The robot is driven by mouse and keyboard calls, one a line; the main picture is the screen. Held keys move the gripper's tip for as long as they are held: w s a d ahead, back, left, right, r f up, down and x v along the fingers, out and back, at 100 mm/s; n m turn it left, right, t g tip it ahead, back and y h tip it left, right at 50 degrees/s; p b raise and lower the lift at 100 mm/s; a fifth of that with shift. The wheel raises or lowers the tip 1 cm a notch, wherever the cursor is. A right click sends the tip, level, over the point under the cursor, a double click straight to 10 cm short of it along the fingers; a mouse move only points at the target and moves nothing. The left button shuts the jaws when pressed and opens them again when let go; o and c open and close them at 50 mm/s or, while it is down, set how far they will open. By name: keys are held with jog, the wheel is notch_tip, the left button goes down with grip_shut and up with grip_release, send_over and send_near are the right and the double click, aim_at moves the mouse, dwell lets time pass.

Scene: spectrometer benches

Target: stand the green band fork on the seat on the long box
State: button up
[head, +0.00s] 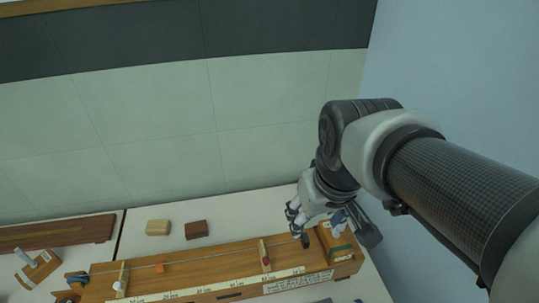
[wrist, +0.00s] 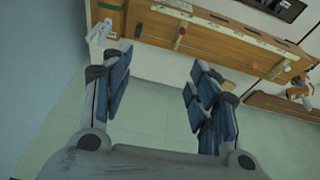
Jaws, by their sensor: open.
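The long wooden box (head: 205,268) lies along the bottom of the head view, with a string and scale strips on top. It crosses the top of the wrist view (wrist: 150,18). A pale forked piece (head: 338,218) shows by the box's right end, partly behind my gripper; it is also at upper left in the wrist view (wrist: 100,34). I cannot make out a green band on it. A green stripe (head: 341,249) marks the box's right end. I cannot clearly identify the seat.
A tan block (head: 158,227) and a brown block (head: 196,229) lie behind the box. A wooden block with a pale piece (head: 38,268) is at lower left. A dark wooden board (head: 55,233) lies at far left. White table shows between them.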

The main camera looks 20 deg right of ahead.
jog(key=s+a+t, duration=0.1)
jog(key=s+a, duration=0.2)
jog(key=s, duration=0.4)
jog(key=shift+a+f, duration=0.2)
jog(key=shift+a, duration=0.1)
notch_tip(320, 180, down, 3)
jog(key=b, duration=0.3)
jog(key=shift+f, duration=0.1)
jog(key=shift+s, duration=0.1)
dwell(0.5)
